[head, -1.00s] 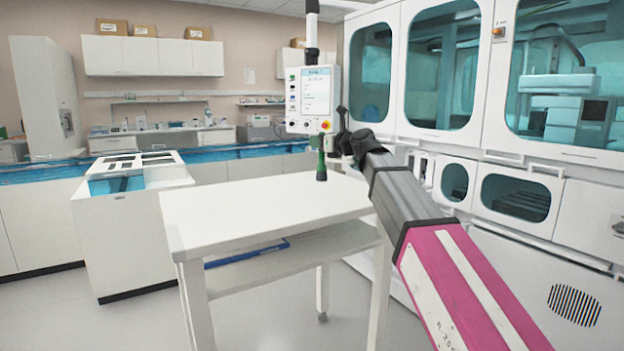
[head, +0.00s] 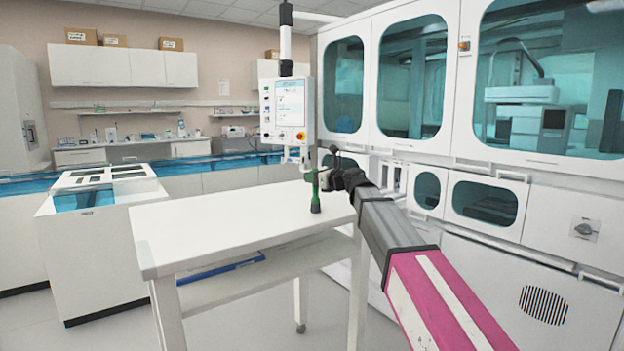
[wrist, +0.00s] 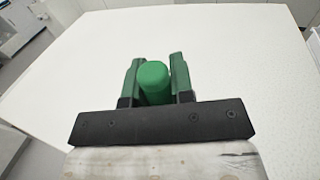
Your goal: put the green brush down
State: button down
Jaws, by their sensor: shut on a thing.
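The green brush (head: 315,192) is upright over the right part of the white table (head: 230,220), with its dark lower end at or just above the table top; I cannot tell if it touches. My gripper (head: 318,179) is shut on the brush near its upper part. In the wrist view the rounded green top of the brush (wrist: 153,80) sits between the two green fingers of my gripper (wrist: 154,85). The white table top (wrist: 230,60) fills most of the view behind it. The lower part of the brush is hidden there.
The table top is bare around the brush. A blue item (head: 222,268) lies on the shelf below. A control screen (head: 287,105) hangs behind the table. A large white machine with tinted windows (head: 410,75) stands at the right. A white unit (head: 100,245) stands at the left.

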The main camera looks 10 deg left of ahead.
jog(key=shift+f, duration=0.1)
jog(key=c, duration=1)
grip_release()
jog(key=v, duration=1.2)
jog(key=shift+f, duration=0.1)
